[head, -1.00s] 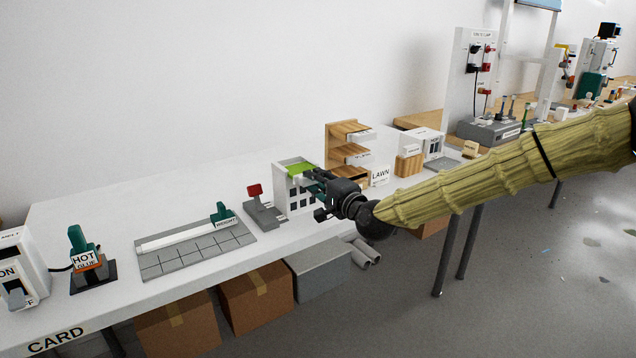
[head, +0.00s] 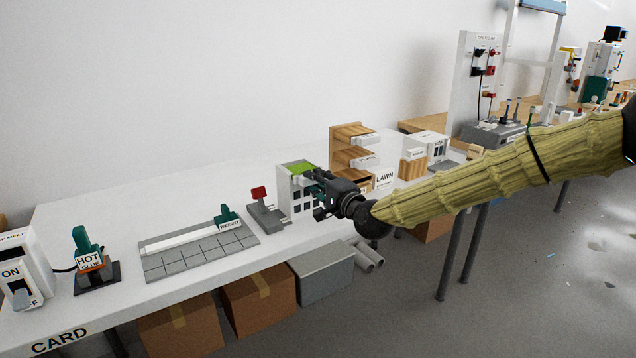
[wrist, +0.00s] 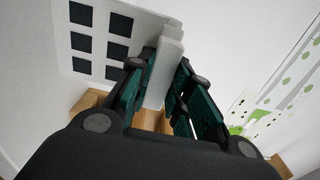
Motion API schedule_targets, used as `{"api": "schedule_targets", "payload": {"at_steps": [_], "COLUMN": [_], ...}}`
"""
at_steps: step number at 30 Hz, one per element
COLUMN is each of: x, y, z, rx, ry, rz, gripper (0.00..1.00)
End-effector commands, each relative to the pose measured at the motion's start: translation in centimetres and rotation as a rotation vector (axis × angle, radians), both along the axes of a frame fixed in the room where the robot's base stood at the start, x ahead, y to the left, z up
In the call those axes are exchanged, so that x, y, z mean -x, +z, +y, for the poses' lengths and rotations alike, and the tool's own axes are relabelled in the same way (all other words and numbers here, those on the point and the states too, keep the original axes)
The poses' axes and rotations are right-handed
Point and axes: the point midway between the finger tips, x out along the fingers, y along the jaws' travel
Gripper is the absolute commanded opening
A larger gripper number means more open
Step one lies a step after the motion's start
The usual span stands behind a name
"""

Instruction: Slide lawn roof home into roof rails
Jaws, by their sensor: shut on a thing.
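The white model building (head: 296,198) with dark windows stands on the white bench. The green lawn roof (head: 301,169) shows at its top. My gripper (head: 318,188) is at the building's right side, close to the roof. In the wrist view, my gripper (wrist: 163,78) is shut on a pale grey-white piece (wrist: 168,52), which I take to be the lawn roof's edge or grip. The windowed wall (wrist: 98,45) is just left of it. The roof rails are hidden, and I cannot tell how far the roof sits in them.
A small stand with a red top (head: 260,196) and a grey gridded board (head: 200,250) are left of the building. A wooden shelf rack (head: 347,150) and a LAWN sign (head: 384,179) stand behind and right of my gripper. The bench behind the building is clear.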

Motion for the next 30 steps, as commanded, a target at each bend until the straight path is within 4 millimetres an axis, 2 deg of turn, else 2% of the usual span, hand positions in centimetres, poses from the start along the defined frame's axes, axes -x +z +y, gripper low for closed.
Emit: {"api": "schedule_targets", "payload": {"at_steps": [16,17,20,21,30], "x": [-0.85,-0.85,-0.83,-0.82,-0.75], "y": [0.0,0.01,0.01,0.02,0.0], "z": [0.6,0.59,0.59,0.59,0.55], "rx": [0.0,0.0,0.0,0.0,0.0], "ry": [0.0,0.0,0.0,0.0,0.0], "rz": [0.0,0.0,0.0,0.0,0.0], "gripper": [0.0,0.24,0.42,0.46,0.46]}}
